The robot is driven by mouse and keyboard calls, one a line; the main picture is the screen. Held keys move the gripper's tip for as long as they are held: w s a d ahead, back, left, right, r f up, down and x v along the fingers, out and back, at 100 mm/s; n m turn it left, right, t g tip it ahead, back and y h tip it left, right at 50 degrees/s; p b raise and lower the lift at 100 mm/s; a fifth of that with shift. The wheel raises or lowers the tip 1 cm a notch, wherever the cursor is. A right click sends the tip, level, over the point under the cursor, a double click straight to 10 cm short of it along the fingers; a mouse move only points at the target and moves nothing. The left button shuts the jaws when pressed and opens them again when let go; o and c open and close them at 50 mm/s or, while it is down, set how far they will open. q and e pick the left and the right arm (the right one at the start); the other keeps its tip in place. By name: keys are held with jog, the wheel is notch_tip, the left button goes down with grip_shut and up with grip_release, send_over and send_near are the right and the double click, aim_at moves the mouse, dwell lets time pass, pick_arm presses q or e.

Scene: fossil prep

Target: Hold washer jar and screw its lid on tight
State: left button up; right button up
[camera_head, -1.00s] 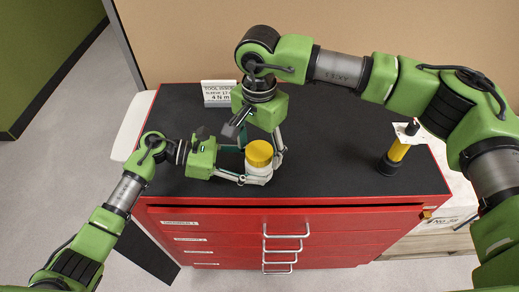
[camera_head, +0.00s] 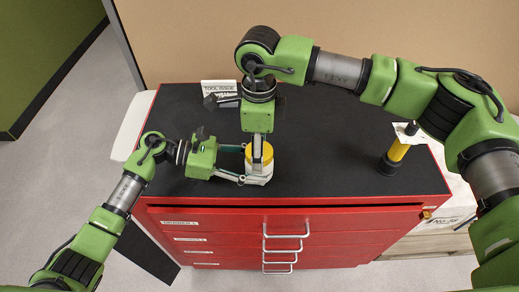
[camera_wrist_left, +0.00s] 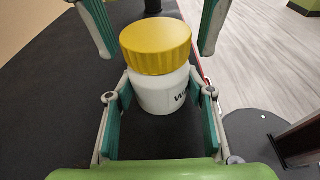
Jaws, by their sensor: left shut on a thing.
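The washer jar (camera_head: 259,180) is white with dark lettering partly visible in the left wrist view (camera_wrist_left: 165,92). It stands upright on the black top of the red cabinet. Its yellow lid (camera_head: 267,153) sits level on the jar's mouth and shows whole in the left wrist view (camera_wrist_left: 156,46). My left gripper (camera_head: 250,168) comes from the left, shut on the jar body below the lid. My right gripper (camera_head: 260,156) points down from above. Its fingers (camera_wrist_left: 155,50) stand on both sides of the lid with gaps, open. How far the lid is threaded cannot be seen.
A white sign (camera_head: 219,90) stands behind, partly covered by the right gripper. A yellow and black cylindrical tool (camera_head: 393,157) stands at the right of the black top (camera_head: 330,150). The red drawer cabinet (camera_head: 220,228) has its front edge just before the jar.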

dwell(0.3)
notch_tip(320, 180, up, 7)
jog(key=shift+r, duration=0.1)
dwell(0.4)
dwell(0.4)
pick_arm(q)
jog(key=o, duration=1.9)
jog(key=shift+o, duration=0.2)
jog(key=shift+a, duration=0.1)
jog(key=v, duration=1.2)
